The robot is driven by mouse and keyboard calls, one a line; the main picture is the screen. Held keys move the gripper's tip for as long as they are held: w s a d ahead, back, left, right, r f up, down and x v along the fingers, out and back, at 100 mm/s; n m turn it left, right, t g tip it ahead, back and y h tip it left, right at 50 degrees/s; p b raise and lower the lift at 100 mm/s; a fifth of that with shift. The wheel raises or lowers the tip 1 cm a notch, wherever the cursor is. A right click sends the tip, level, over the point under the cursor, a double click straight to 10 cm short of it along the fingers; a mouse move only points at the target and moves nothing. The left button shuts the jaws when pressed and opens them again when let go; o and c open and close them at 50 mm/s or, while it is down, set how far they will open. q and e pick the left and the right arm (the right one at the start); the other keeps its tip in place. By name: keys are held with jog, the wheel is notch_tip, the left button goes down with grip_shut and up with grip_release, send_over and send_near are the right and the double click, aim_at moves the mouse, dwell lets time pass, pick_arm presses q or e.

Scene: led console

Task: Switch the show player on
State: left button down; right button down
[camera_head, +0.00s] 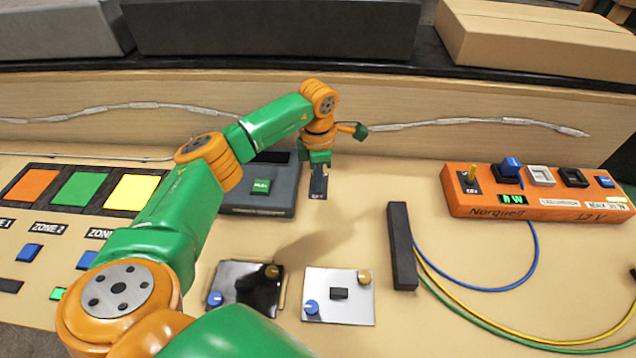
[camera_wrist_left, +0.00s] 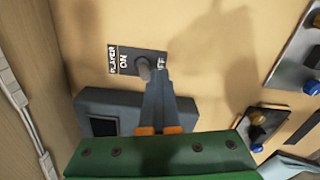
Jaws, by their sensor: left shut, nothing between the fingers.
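The player switch plate (camera_wrist_left: 124,60) is a small dark panel marked PLAYER, ON and OFF in the left wrist view. Its grey lever (camera_wrist_left: 143,70) stands between the ON and OFF words; which way it leans is hard to tell. My left gripper (camera_wrist_left: 157,76) is shut and empty, its tips beside the lever on the OFF side and covering part of that word. I cannot tell whether they touch. In the head view my left gripper (camera_head: 318,180) points down over the plate, largely hiding it, just right of a grey box (camera_head: 284,198). My right gripper is not in view.
The grey box has a green button (camera_head: 261,187) and dark screen. A black bar (camera_head: 401,245) and two knob plates (camera_head: 338,310) lie in front. Coloured zone pads (camera_head: 82,189) are at left; a wooden wall is behind.

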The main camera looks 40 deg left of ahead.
pick_arm(q)
jog(key=shift+w+a+f, duration=0.1)
jog(key=shift+w+a, duration=0.2)
jog(key=shift+w, duration=0.15)
notch_tip(320, 180, up, 7)
jog(key=p, duration=0.6)
jog(key=shift+s+d, duration=0.25)
jog(key=shift+s, duration=0.15)
